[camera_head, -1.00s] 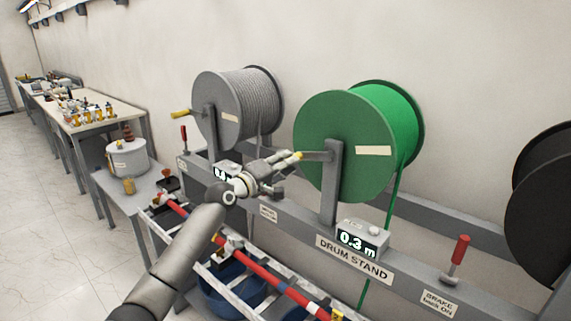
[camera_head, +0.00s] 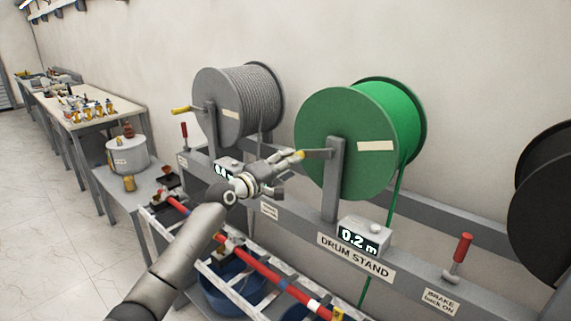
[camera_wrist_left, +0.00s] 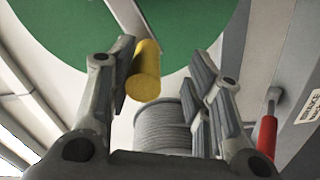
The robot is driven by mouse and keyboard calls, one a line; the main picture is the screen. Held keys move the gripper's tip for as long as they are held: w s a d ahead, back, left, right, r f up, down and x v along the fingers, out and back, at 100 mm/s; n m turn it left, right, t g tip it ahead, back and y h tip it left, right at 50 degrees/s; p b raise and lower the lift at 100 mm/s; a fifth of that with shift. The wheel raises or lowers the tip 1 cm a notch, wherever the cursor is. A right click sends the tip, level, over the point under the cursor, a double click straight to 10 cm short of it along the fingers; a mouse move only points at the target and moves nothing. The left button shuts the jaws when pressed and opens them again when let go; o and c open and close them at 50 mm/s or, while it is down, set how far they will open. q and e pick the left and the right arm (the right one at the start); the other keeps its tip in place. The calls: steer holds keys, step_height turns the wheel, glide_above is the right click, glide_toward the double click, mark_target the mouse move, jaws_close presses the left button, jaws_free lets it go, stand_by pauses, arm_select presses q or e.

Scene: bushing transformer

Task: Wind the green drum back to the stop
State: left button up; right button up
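The green drum (camera_head: 340,120) stands on the drum stand (camera_head: 290,222), with a pale label on its face. Its crank (camera_head: 318,154) ends in a yellow handle (camera_head: 299,155). The length display (camera_head: 358,238) below it reads 0.2 m. My left gripper (camera_head: 283,174) is at the handle. In the left wrist view, its fingers (camera_wrist_left: 165,62) are spread apart with the yellow handle (camera_wrist_left: 144,72) between them, close against or touching the left finger; clear room shows on the other side. Green cable (camera_head: 394,195) hangs from the drum. My right gripper is not in view.
A grey drum (camera_head: 222,105) with its own yellow handle (camera_head: 181,110) stands to the left, a black drum (camera_head: 545,205) to the right. A red brake lever (camera_head: 462,248) stands upright beside a BRAKE label (camera_head: 441,302).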

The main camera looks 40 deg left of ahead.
arm_select(q)
steer(key=shift+d+r, duration=0.15)
steer(key=shift+d, duration=0.1)
steer(key=shift+s+d+r, duration=0.1)
steer(key=shift+s+r, duration=0.05)
steer(key=s+a, duration=0.1)
steer(key=s, duration=1)
steer(key=shift+s, duration=0.4)
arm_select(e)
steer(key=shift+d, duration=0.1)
